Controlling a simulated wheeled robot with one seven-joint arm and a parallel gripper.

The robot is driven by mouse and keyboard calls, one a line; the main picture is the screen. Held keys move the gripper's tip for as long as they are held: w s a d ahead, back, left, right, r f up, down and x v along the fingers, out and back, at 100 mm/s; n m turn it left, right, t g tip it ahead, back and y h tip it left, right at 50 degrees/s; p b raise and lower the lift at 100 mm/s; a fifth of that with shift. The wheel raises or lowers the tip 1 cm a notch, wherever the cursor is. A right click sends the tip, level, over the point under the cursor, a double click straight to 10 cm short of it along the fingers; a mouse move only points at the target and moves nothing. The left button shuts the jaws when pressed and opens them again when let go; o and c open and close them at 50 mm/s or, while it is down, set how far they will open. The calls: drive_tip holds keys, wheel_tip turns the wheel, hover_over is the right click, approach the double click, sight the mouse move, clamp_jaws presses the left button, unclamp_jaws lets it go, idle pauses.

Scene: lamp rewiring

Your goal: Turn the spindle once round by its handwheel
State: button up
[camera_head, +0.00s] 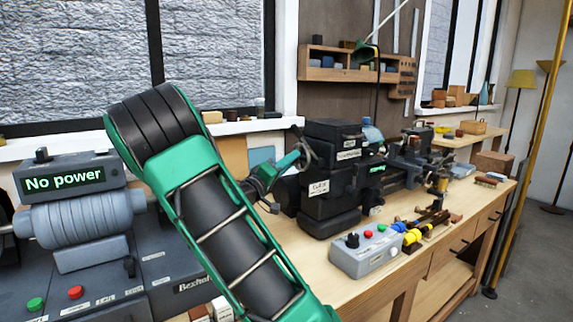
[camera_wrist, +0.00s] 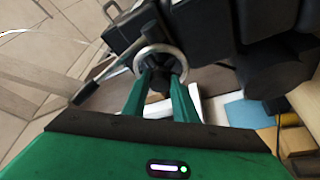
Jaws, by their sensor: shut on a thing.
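The handwheel (camera_wrist: 160,49) is a pale metal ring at the end of the dark lathe headstock (camera_head: 333,160). In the head view the handwheel (camera_head: 309,153) shows small at the headstock's left end. My gripper (camera_wrist: 160,76) has its two green fingers at the near side of the ring and is shut on its rim. In the head view my gripper (camera_head: 293,160) reaches the wheel from the left, and my forearm crosses in front. The spindle itself is hidden. A rod with a black grip (camera_wrist: 86,92) stands out to the left of the ring in the wrist view.
A grey machine (camera_head: 82,215) with a "No power" display stands at left. A grey control box (camera_head: 366,250) with coloured buttons sits at the bench's front edge. Tools (camera_head: 430,222) lie beside it. A wall shelf (camera_head: 340,72) hangs behind the lathe.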

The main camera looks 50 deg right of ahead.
drive_tip(key=shift+w+f+m+g+h, duration=0.15)
drive_tip(key=shift+m+g, duration=0.1)
drive_tip(key=shift+m, duration=0.4)
drive_tip(key=shift+f+m+g+h, duration=0.15)
drive_tip(key=shift+m+g, duration=0.1)
drive_tip(key=shift+m, duration=0.4)
drive_tip(key=shift+w+r+m, duration=0.1)
drive_tip(key=shift+m, duration=0.5)
drive_tip(key=o, duration=1)
drive_tip(key=shift+o, duration=0.2)
